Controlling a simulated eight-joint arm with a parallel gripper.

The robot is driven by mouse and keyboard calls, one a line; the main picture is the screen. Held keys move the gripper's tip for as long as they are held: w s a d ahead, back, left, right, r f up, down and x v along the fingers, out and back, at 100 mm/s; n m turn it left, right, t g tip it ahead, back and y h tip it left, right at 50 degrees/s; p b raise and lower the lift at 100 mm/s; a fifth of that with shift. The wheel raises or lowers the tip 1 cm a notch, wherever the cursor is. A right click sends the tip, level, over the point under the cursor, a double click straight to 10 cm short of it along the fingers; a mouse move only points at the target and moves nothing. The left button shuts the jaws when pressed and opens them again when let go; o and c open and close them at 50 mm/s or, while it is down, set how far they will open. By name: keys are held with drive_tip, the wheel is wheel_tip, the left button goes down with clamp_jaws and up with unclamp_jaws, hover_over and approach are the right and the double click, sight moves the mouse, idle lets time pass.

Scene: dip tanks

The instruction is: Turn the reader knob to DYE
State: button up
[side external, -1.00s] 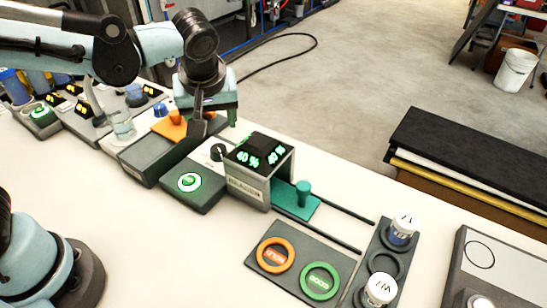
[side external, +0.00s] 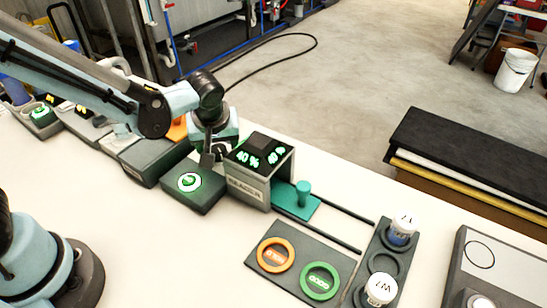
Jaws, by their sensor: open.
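The reader (side external: 252,172) is a grey box with a dark top that shows two green "40 %" readouts. A low dark box with a lit green round button (side external: 189,182) joins its left side. The reader knob is hidden behind my gripper in this view, so its setting cannot be read. My gripper (side external: 208,160) points down over the back of that low box, just left of the reader. It is open. Whether its fingers are around the knob or touching it cannot be told.
A teal slide (side external: 296,201) with a peg sits right of the reader on dark rails. A mat with orange (side external: 276,255) and green (side external: 320,281) rings lies in front. More stations stand at left.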

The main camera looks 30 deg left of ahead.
drive_tip(key=c, duration=1.1)
drive_tip(key=shift+o, duration=0.2)
drive_tip(key=shift+m, duration=0.4)
drive_tip(key=m+h, duration=0.1)
drive_tip(key=m, duration=0.1)
drive_tip(key=m+t, duration=0.1)
drive_tip(key=m, duration=0.1)
drive_tip(key=shift+s+a+m+h, duration=0.1)
drive_tip(key=shift+a+m+h, duration=0.05)
drive_tip(key=shift+m+h, duration=0.2)
drive_tip(key=m+h, duration=0.1)
drive_tip(key=m, duration=0.2)
drive_tip(key=m+h, duration=0.1)
drive_tip(key=m, duration=0.2)
drive_tip(key=shift+a+h, duration=0.2)
drive_tip(key=shift+h, duration=0.15)
drive_tip(key=m+h, duration=0.1)
drive_tip(key=m, duration=0.2)
drive_tip(key=m+g+h, duration=0.1)
drive_tip(key=m, duration=0.2)
drive_tip(key=shift+a+m, duration=0.1)
drive_tip(key=shift+m, duration=0.15)
drive_tip(key=m, duration=0.2)
drive_tip(key=m+g, duration=0.1)
drive_tip(key=m, duration=0.1)
drive_tip(key=m+g+h, duration=0.1)
drive_tip(key=m, duration=0.1)
drive_tip(key=shift+w, duration=0.25)
